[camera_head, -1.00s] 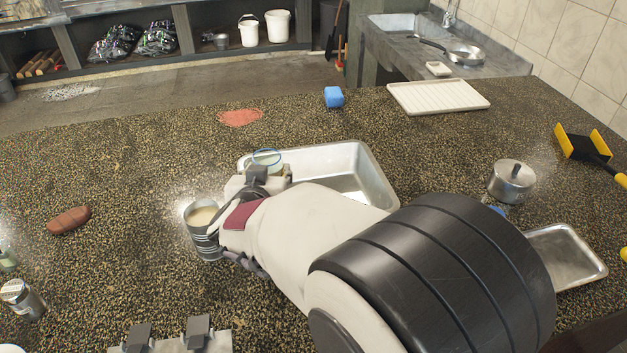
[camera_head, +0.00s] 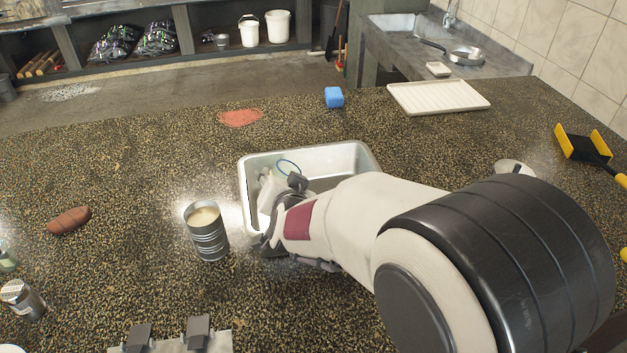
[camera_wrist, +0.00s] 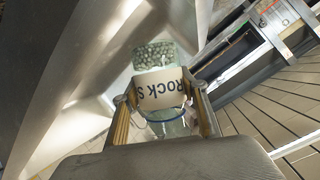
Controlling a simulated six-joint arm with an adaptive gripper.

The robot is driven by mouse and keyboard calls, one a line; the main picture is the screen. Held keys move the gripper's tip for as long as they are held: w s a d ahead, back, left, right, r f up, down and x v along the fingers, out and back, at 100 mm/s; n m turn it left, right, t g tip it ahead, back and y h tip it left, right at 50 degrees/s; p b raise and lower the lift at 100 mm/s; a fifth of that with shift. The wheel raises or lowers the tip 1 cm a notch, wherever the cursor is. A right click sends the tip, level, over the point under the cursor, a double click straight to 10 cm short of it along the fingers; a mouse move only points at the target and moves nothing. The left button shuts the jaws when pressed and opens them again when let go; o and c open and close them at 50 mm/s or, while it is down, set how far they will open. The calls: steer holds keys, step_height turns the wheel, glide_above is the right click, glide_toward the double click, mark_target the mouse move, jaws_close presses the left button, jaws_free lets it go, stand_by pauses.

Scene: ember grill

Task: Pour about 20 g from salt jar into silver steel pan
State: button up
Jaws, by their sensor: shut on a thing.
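My gripper (camera_head: 283,205) is shut on the salt jar (camera_wrist: 160,90), a clear jar with a white label reading "Rock S". Pale grains show in its far end in the wrist view, and a blue ring sits at its near end. In the head view the jar's blue ring (camera_head: 288,167) shows above the fingers; my gripper hides most of the jar. The silver steel pan (camera_head: 262,157), a deep rectangular one, lies behind and around my gripper in that view. My gripper and arm cover its front part. The jar's exact tilt is hard to tell.
An open tin (camera_head: 208,236) with pale contents stands just left of my gripper. A brown sausage-like item (camera_head: 69,221) and a shaker (camera_head: 22,298) are farther left. A blue sponge (camera_head: 334,97), red powder patch (camera_head: 240,118) and white tray (camera_head: 438,97) lie behind the pan.

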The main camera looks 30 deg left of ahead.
mark_target(285, 157)
steer(key=shift+w+d+r+m+g+y, duration=0.3)
steer(key=shift+w+r+m+g, duration=0.1)
steer(key=shift+r, duration=0.1)
steer(key=shift+r+m+y, duration=0.3)
steer(key=shift+r+m, duration=0.15)
steer(key=shift+m, duration=0.15)
steer(key=shift+f+m+g+y, duration=0.3)
steer(key=shift+m+g+y, duration=0.1)
steer(key=shift+m+g, duration=0.15)
steer(key=shift+s+a+r+m+g+y, duration=0.1)
steer(key=shift+r+m+g+y, duration=0.25)
steer(key=shift+r+m+y, duration=0.15)
steer(key=shift+f+m+y, duration=0.3)
steer(key=shift+f+m, duration=0.05)
steer(key=shift+m, duration=0.3)
steer(key=shift+w+d+r+m+g+y+p, duration=0.2)
steer(key=shift+r+m+g+y, duration=0.15)
steer(key=shift+r+m+y, duration=0.35)
steer(key=shift+w+d+r+m+g+y+p, duration=0.15)
steer(key=shift+r+m+g+y, duration=0.3)
steer(key=shift+m, duration=0.45)
steer(key=shift+r, duration=0.1)
steer(key=shift+w+d+r+m+y+p, duration=0.2)
steer(key=shift+r+m+y+p, duration=0.15)
steer(key=shift+m+p, duration=0.15)
steer(key=shift+w+d+r+m+y+p, duration=0.15)
steer(key=shift+r+m+y+p, duration=0.2)
steer(key=shift+m, duration=0.25)
stand_by(1.1)
steer(key=shift+f, duration=0.1)
